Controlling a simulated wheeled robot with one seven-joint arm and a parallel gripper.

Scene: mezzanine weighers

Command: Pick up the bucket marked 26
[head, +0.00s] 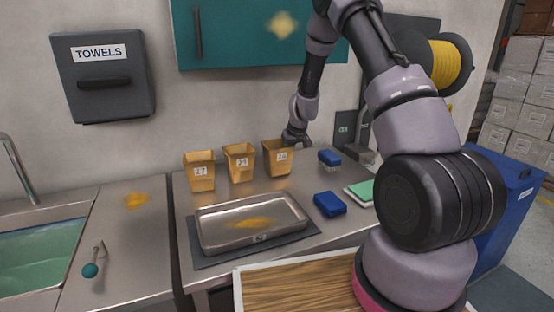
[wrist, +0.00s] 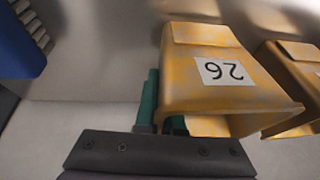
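The bucket marked 26 (head: 276,166) is a worn yellow tapered tub at the right end of a row of three on the steel counter. In the wrist view the bucket (wrist: 222,97) fills the middle right, its label upside down and its open rim toward me. My gripper (head: 293,142) is at the right side of its rim. In the wrist view my gripper's green fingers (wrist: 162,118) are close together, one outside the side wall and one inside, partly hidden by it. They look shut on that wall. The bucket appears upright on the counter.
Bucket 24 (head: 240,165) and bucket 27 (head: 200,175) stand to the left. A metal tray (head: 204,238) lies in front on a dark mat. Blue brushes (head: 329,204) and a green-topped pad (head: 361,192) are on the right. A teal cupboard (head: 245,55) hangs above.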

